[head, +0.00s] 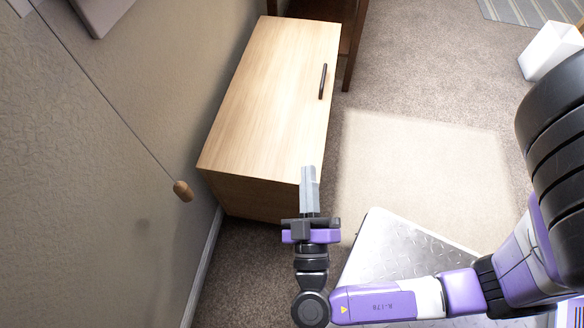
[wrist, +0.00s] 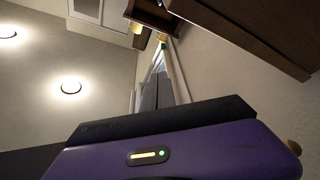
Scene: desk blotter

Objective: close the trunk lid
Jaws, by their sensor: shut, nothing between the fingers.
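The trunk (head: 255,194) is a light wooden box standing on the carpet against the left wall. Its lid (head: 275,95) looks flat and level on top in the head view, with a dark bar handle (head: 322,81) near its right edge. No gap under the lid shows from this angle. My gripper (head: 308,172) is shut and empty, its fingertips at the near right corner of the trunk in the picture. I cannot tell whether they touch it. The wrist view shows the shut fingers (wrist: 158,92) against the wall and ceiling.
A dark wooden piece of furniture (head: 350,45) stands just behind the trunk. A pull cord with a wooden knob (head: 183,191) hangs at the left wall. A white bin (head: 549,51) stands at the far right.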

